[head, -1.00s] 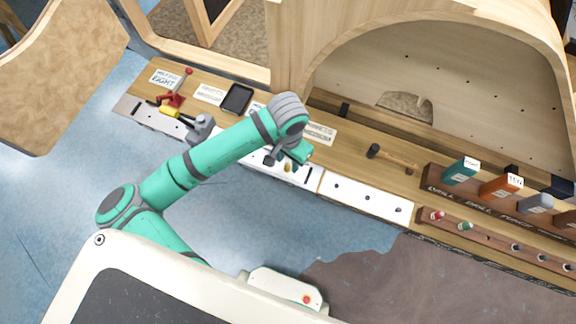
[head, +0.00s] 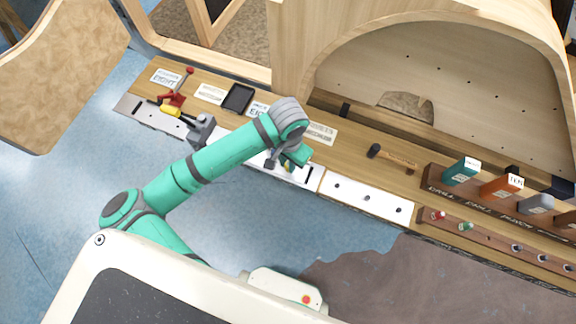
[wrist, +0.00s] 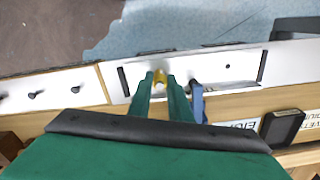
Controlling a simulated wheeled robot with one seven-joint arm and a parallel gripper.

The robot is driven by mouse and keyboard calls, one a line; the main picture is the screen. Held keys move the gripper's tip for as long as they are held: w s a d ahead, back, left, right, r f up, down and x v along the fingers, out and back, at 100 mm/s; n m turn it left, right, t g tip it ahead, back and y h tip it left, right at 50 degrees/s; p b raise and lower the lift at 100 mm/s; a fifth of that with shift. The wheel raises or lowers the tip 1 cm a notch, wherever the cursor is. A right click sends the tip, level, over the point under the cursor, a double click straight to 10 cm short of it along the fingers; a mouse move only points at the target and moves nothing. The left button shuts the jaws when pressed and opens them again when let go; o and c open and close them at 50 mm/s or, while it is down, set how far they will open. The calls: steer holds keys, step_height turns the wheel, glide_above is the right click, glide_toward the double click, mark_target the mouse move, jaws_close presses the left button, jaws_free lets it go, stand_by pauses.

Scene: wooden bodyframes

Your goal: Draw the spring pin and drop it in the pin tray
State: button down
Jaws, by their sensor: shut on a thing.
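My gripper (wrist: 162,83) points at the white strip (wrist: 215,65) along the bench's front edge. Its two green fingers are closed on a small yellow, brass-like piece, apparently the spring pin (wrist: 160,75). Only the top of the pin shows between the fingertips; I cannot tell how far it sits in the strip. In the head view my gripper (head: 287,164) is over the same strip, and the arm partly covers that spot. A dark shallow tray, probably the pin tray (head: 238,98), lies on the bench to the left; it also shows in the wrist view (wrist: 282,127).
A blue piece (wrist: 197,102) stands close beside my right finger in the wrist view. A grey clamp block (head: 202,130) and a red-handled toggle clamp (head: 176,98) are at left. A hammer (head: 392,157) and a rack of coloured blocks (head: 460,172) are at right.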

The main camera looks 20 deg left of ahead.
steer(key=shift+w+r, duration=0.2)
steer(key=shift+r, duration=0.45)
stand_by(0.5)
steer(key=shift+s+r, duration=0.15)
steer(key=shift+r, duration=1.4)
